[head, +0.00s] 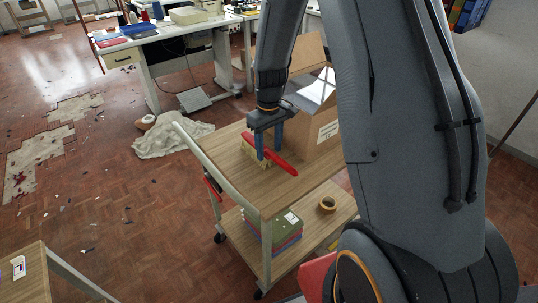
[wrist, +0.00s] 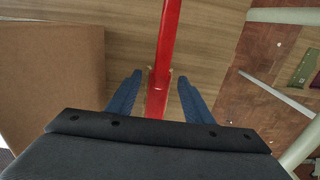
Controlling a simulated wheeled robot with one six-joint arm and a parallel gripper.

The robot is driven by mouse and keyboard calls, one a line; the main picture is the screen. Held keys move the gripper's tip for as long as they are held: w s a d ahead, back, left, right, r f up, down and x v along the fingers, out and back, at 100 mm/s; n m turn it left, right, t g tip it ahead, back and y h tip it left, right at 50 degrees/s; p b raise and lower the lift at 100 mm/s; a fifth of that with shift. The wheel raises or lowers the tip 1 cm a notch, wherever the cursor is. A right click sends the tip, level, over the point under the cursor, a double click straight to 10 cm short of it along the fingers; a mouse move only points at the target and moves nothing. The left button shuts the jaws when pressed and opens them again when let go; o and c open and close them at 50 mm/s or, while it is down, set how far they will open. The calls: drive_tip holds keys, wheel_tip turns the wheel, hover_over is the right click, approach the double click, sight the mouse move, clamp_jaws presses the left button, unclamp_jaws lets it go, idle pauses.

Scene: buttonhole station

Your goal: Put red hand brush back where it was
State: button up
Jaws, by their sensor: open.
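The red hand brush (head: 286,167) lies on the wooden top of the trolley, close to the cardboard box. Its pale bristles show at its left end in the head view. My gripper (head: 269,154) points down over the brush, with its blue fingers apart. In the wrist view the red brush (wrist: 166,45) runs up the picture between the two open fingers of my gripper (wrist: 158,82). The fingers stand on either side of it with gaps. The part of the brush under the gripper body is hidden.
The cardboard box (head: 313,130) stands beside the brush on the trolley top (head: 246,190). The lower shelf holds a tape roll (head: 327,204) and a stack of boxes (head: 276,228). A crumpled cloth (head: 172,138) lies on the floor. A workbench (head: 165,35) stands behind.

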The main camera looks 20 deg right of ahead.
sight(269, 152)
wheel_tip(269, 152, up, 9)
drive_tip(key=b, duration=0.2)
drive_tip(key=s+a+m, duration=0.1)
drive_tip(key=s+a, duration=0.1)
drive_tip(key=s, duration=0.8)
drive_tip(key=s+a+m, duration=0.2)
drive_tip(key=s, duration=0.7)
drive_tip(key=shift+s+r+m+t, duration=0.3)
drive_tip(key=shift+s+r, duration=0.05)
drive_tip(key=shift+r, duration=0.05)
